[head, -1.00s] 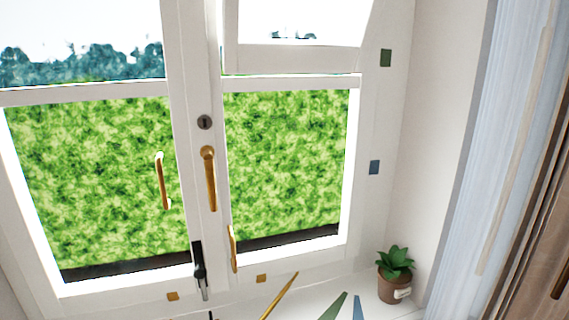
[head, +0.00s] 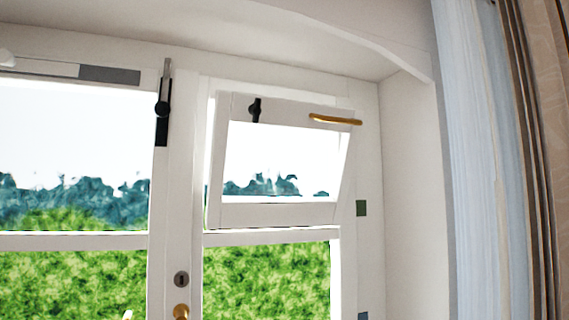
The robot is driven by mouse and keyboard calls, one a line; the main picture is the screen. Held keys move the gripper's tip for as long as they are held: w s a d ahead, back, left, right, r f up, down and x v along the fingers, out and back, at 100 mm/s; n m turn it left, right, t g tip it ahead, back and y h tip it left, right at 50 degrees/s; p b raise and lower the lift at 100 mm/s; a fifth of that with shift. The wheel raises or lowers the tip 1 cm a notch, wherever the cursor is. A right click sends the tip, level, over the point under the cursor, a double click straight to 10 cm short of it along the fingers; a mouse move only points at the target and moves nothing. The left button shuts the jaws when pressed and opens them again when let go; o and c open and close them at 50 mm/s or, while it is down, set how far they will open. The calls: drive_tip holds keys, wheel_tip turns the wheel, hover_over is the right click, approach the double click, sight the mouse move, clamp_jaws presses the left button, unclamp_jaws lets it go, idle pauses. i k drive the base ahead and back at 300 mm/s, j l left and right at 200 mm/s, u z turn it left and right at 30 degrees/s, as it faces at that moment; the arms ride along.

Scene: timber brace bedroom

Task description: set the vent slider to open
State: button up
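A long, narrow vent strip (head: 50,66) runs along the top of the left window frame in the head view. It has a white part on the left and a grey part (head: 110,74) at its right end. A small pale knob (head: 7,57) shows at the picture's left edge, seemingly at the strip; it is partly cut off. I cannot tell which of these is the slider, nor its setting. The strip's left end is out of view. My gripper is not in view.
The upper right sash (head: 270,213) is tilted inward, with a brass handle (head: 335,120) and a black catch (head: 256,110). A black latch (head: 162,110) sits on the middle post. A pale curtain (head: 475,160) hangs at right.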

sight(8, 62)
drive_tip(key=u, duration=1.6)
